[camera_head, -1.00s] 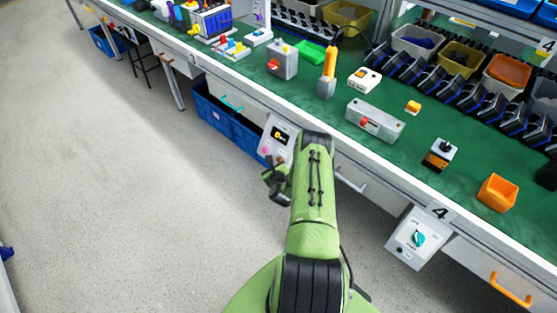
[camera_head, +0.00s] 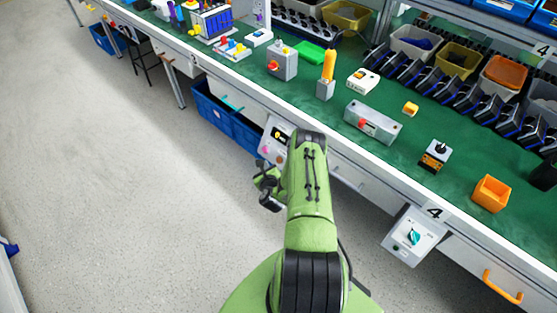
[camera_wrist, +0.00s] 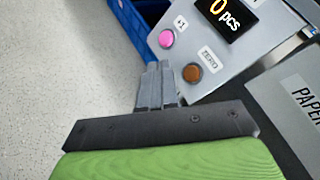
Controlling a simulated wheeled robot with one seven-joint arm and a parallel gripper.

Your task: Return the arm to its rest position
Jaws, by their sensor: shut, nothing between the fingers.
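My green arm reaches forward from the bottom of the head view, bent at a dark joint. My gripper (camera_head: 266,192) is to the left of the arm, in front of the bench, small and partly hidden there. In the wrist view my gripper (camera_wrist: 157,82) shows its grey fingers closed together with nothing between them. The fingers appear close to the counter box (camera_wrist: 215,45), which has a pink button, a brown button and a "0 pcs" display. A rotary switch box (camera_head: 414,237) with a teal knob hangs on the bench front at the right, well apart from my gripper.
The green bench top (camera_head: 330,125) carries several switch boxes, an orange bin (camera_head: 491,193) and rows of trays behind. Blue crates (camera_head: 225,118) stand under the bench. Drawer handles stick out along the front. The grey floor (camera_head: 110,200) at the left is clear.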

